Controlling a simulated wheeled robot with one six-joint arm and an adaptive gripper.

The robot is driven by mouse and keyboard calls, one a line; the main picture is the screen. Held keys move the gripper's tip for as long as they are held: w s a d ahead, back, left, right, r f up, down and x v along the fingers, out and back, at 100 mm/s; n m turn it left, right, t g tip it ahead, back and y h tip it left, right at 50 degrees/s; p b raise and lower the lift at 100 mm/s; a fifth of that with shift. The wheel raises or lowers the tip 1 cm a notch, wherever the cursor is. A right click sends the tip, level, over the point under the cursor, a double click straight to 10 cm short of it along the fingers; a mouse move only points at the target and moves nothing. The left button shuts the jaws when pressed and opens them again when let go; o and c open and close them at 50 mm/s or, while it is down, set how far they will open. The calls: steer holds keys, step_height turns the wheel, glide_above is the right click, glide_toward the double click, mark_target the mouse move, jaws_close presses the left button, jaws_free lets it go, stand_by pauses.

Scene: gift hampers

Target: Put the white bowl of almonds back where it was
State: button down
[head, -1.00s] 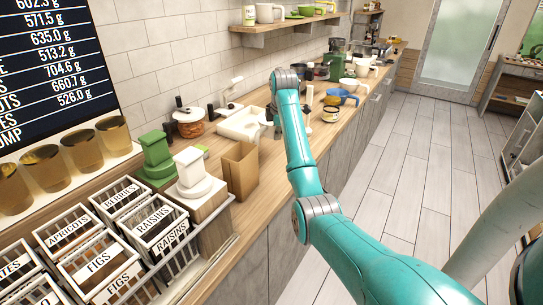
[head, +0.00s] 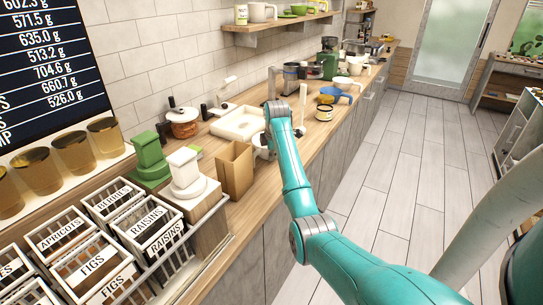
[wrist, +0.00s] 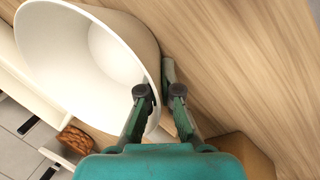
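The white bowl (wrist: 60,50) fills the upper left of the wrist view, close to the camera. Its inside looks smooth and pale, and I see no almonds in the visible part. My gripper (wrist: 158,92) has one finger inside the bowl and one outside, pinching the rim. In the head view the bowl (head: 262,146) shows small at my gripper (head: 266,137), partly hidden, above the counter just behind the brown bag (head: 235,170). I cannot tell its height above the counter.
A white scale (head: 187,175) and labelled crates (head: 150,230) are nearer.

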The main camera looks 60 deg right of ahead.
steer(key=c, duration=1.8)
jaws_free()
steer(key=shift+f, duration=0.1)
steer(key=o, duration=0.5)
steer(key=v, duration=1.2)
steer(key=shift+d, duration=0.1)
